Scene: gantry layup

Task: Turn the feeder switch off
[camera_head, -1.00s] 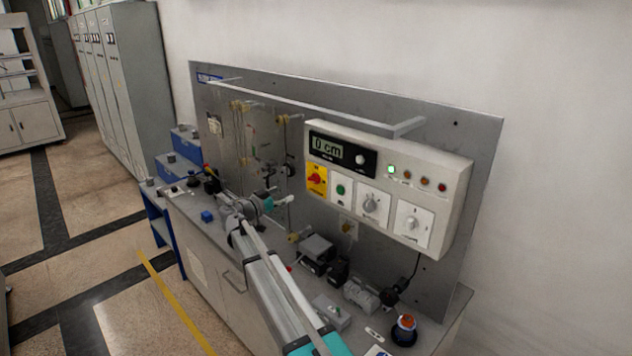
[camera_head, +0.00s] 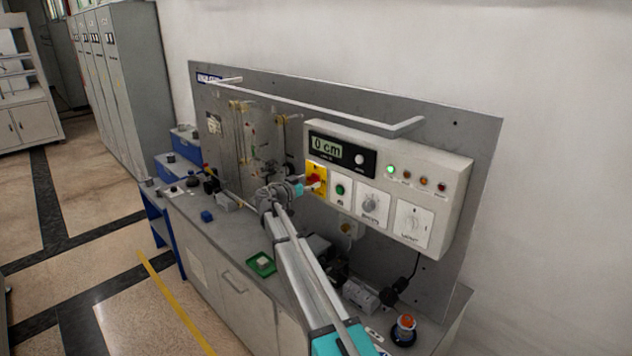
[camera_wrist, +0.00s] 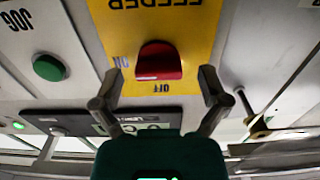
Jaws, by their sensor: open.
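The feeder switch is a red knob (camera_wrist: 159,62) on a yellow plate (camera_wrist: 205,20) marked FEEDER, seen upside down in the wrist view. ON is printed left of the knob and OFF below it. In the head view the yellow plate (camera_head: 316,169) is at the left end of the control box, with the knob partly hidden. My gripper (camera_wrist: 160,73) is open, with one finger on each side of the knob's lower part in the picture. I cannot tell whether the fingers touch it. In the head view my gripper (camera_head: 309,187) is just before the plate.
A green JOG button (camera_wrist: 49,67) is beside the yellow plate. The control box (camera_head: 452,196) also carries a display (camera_head: 327,148), two grey dials and small lamps, one lit green. A horizontal rail (camera_head: 330,107) runs above. A green tray (camera_head: 261,264) sits on the bench.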

